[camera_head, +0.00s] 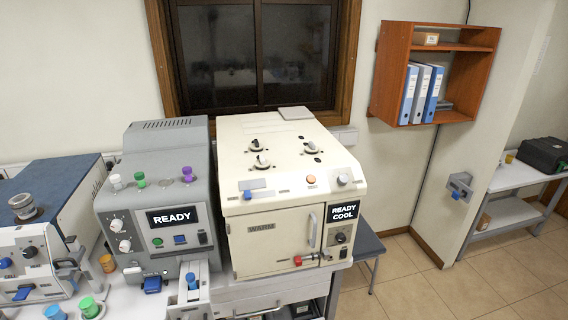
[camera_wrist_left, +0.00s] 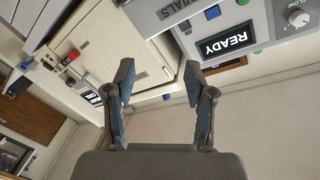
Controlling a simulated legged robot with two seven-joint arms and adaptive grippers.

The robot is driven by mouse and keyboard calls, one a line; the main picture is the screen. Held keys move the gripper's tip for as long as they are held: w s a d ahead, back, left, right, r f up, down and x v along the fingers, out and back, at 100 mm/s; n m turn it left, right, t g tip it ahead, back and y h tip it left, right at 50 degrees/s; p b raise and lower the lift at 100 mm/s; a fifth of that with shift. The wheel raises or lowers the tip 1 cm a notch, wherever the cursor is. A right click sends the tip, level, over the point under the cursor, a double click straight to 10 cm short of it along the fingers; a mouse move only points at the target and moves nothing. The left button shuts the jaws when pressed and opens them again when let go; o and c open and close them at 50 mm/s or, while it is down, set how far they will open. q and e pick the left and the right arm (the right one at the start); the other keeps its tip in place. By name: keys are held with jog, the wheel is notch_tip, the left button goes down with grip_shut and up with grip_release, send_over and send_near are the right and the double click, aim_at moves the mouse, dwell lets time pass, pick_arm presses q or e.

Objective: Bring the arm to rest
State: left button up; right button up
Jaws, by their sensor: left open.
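My left gripper (camera_wrist_left: 160,80) shows in the left wrist view, with its two dark fingers spread apart and nothing between them. It is in the air, and that view is turned upside down. Beyond the fingers are the cream machine (camera_wrist_left: 115,40) and the grey machine (camera_wrist_left: 220,35). No arm or gripper shows in the head view. My right gripper is in neither view.
In the head view, the cream machine (camera_head: 285,200) reads READY COOL and its door is shut. The grey machine (camera_head: 160,190) reads READY. A blue-topped machine (camera_head: 50,200) stands left. A wooden shelf (camera_head: 390,80) with binders hangs on the wall. Floor (camera_head: 440,285) is clear at right.

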pick_arm(q)
jog(key=s+a+f+n+g+y, duration=0.1)
jog(key=s+f+n+g, duration=0.1)
jog(key=s+f+g, duration=0.45)
jog(key=s+f+n+g, duration=0.2)
jog(key=s+f, duration=0.2)
jog(key=f, duration=0.5)
jog(key=s+d+f+g+h, duration=0.25)
jog(key=s+f+g, duration=0.4)
jog(key=s, duration=0.65)
notch_tip(320, 180, down, 27)
jog(key=s, duration=0.2)
jog(key=s+a+f+g+y, duration=0.1)
jog(key=s+a+f, duration=0.1)
jog(key=s+f, duration=1.3)
jog(key=shift+s+a+f+g, duration=0.3)
jog(key=shift+s+a+f, duration=0.05)
jog(key=shift+s, duration=0.9)
